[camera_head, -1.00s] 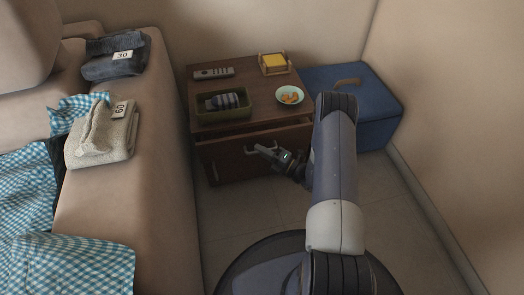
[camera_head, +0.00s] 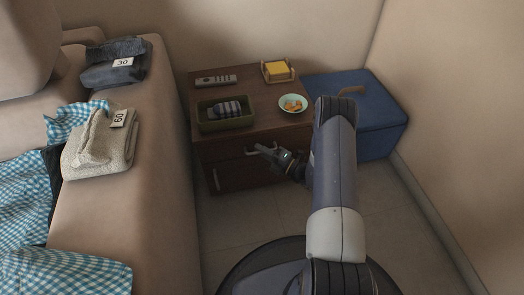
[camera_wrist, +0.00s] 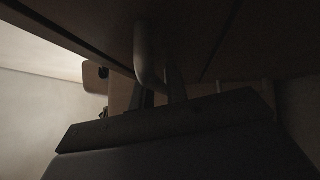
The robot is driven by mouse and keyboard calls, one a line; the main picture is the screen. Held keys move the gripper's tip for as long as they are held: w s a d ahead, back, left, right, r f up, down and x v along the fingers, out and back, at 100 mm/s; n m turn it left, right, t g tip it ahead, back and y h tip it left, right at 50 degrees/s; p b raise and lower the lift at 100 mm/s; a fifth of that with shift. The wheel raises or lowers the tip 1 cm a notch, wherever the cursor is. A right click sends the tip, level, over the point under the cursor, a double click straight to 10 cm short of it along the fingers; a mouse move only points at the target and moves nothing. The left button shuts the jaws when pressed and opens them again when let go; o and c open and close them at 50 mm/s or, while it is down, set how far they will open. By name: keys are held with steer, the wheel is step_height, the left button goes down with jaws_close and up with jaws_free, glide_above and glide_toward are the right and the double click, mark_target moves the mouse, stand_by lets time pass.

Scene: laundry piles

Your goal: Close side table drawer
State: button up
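The brown wooden side table (camera_head: 262,117) stands against the back wall in the head view. Its upper drawer front (camera_head: 226,151) looks flush with the body, with no clear gap above it. My gripper (camera_head: 267,153) is in front of that drawer, at its handle. In the wrist view the pale bar handle (camera_wrist: 148,58) hangs close in front of the dark fingers (camera_wrist: 160,92). The dark picture does not show whether the fingers are apart or closed on the handle. A lower drawer handle (camera_head: 215,179) shows at the left.
On the table are a remote (camera_head: 216,81), a green tray (camera_head: 227,122) with a striped item, a plate (camera_head: 293,104) and a yellow-filled holder (camera_head: 277,71). A blue box (camera_head: 375,122) stands right; a sofa (camera_head: 160,200) with folded towels is left. Floor between is clear.

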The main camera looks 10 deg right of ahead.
steer(key=p+v, duration=0.2)
steer(key=v, duration=0.8)
steer(key=shift+s+d+p, duration=0.25)
steer(key=shift+d+p, duration=0.05)
steer(key=shift+p, duration=0.1)
steer(key=shift+a+f, duration=0.1)
steer(key=b+x, duration=0.3)
steer(key=x, duration=0.8)
steer(key=shift+f, duration=0.15)
steer(key=shift+s+r+p, duration=0.25)
steer(key=shift+s+p, duration=0.1)
steer(key=shift+s, duration=0.8)
steer(key=shift+s+f, duration=0.1)
steer(key=shift+s, duration=0.6)
